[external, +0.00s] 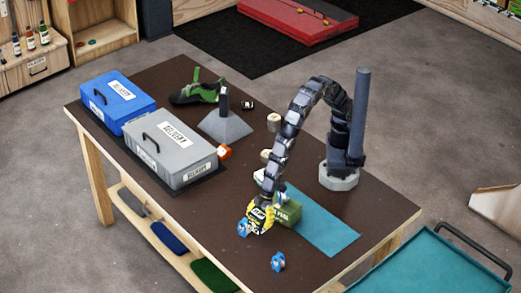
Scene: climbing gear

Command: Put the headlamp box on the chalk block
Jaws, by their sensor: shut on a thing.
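My gripper (258,207) is low over the front of the dark table, shut on a small yellow and black box (261,220), which looks like the headlamp box. The fingers and arm hide part of it, and I cannot tell whether it touches the table. A green box (288,213) with pale print stands just right of the gripper, by the teal mat. Small pale blocks stand behind, one near the table's middle (273,122) and one closer to the arm (265,155). I cannot tell which thing is the chalk block.
Small blue items lie left of the gripper (244,228) and in front (278,262). A grey case (170,150) and a blue case (117,101) fill the left. A grey pyramid (224,127) and a green shoe (197,91) stand behind. The teal mat (325,228) is mostly bare.

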